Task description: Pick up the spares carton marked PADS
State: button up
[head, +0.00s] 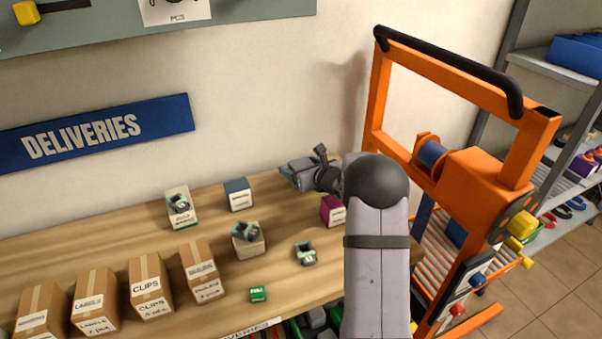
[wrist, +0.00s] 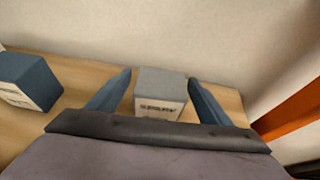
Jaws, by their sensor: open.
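No label that I can read says PADS. In the wrist view, a grey-topped carton (wrist: 160,92) with a pale, blurred label stands between the fingers of my gripper (wrist: 159,78). The fingers are apart, one on each side of it; whether they touch it I cannot tell. A dark blue carton (wrist: 30,80) is to the left, outside the fingers. In the head view, my gripper (head: 300,172) is at the back of the wooden shelf, partly behind my arm. The blue carton (head: 238,194) stands left of it, and a magenta carton (head: 332,211) stands nearer, partly covered by my arm.
Brown cartons (head: 151,288), some marked CLIPS and LABELS, line the shelf's front left. Small boxes with grey-green parts (head: 247,240), a loose part (head: 305,253) and a green box (head: 258,293) are around the middle. An orange frame (head: 480,165) stands right; a wall is behind.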

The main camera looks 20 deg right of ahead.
jog(key=shift+w+a+f+p, duration=0.1)
jog(key=shift+w+f+p, duration=0.1)
jog(key=shift+w+f, duration=0.45)
jog(key=shift+w+f+p, duration=0.2)
jog(key=shift+w+f, duration=0.25)
jog(key=shift+w, duration=0.3)
jog(key=c, duration=1.3)
jog(key=shift+r, duration=0.1)
